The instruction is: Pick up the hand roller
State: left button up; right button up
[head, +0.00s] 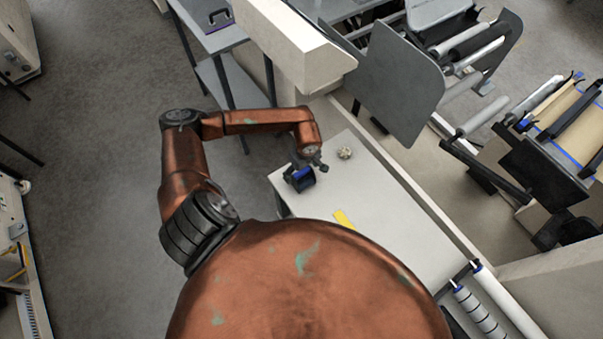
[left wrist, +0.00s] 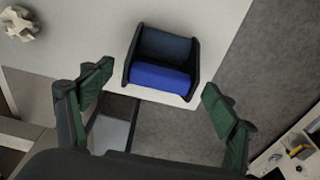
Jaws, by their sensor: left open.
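A dark item with two side plates and a blue rounded face, which looks like the hand roller (head: 303,180), sits on the pale table near its left edge. In the left wrist view the hand roller (left wrist: 160,76) lies ahead of the fingers, at the table's edge. My left gripper (head: 306,164) is above and beside it in the head view. Its two dark green fingers (left wrist: 157,92) are spread wide in the left wrist view, one on each side of the roller, with nothing between them touching it. My right gripper is not in view.
A small whitish knobbly object (head: 344,153) lies to the right of the roller. A yellow strip (head: 344,219) lies nearer on the table (head: 385,205). A beige machine housing (head: 295,45) overhangs the far end. The table's right half is largely clear.

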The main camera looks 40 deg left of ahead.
pick_arm(q)
jog(key=shift+f, duration=0.4)
jog(key=shift+c, duration=0.2)
jog(key=c, duration=1.3)
jog(key=shift+c, duration=0.2)
jog(key=shift+r, duration=0.1)
jog(key=shift+r+b, duration=0.3)
jog(key=shift+r, duration=0.25)
jog(key=s+d+r+b, duration=0.3)
jog(key=s+d+r, duration=0.2)
jog(key=s+r, duration=0.6)
jog(key=shift+s+r, duration=0.4)
jog(key=shift+s, duration=0.6)
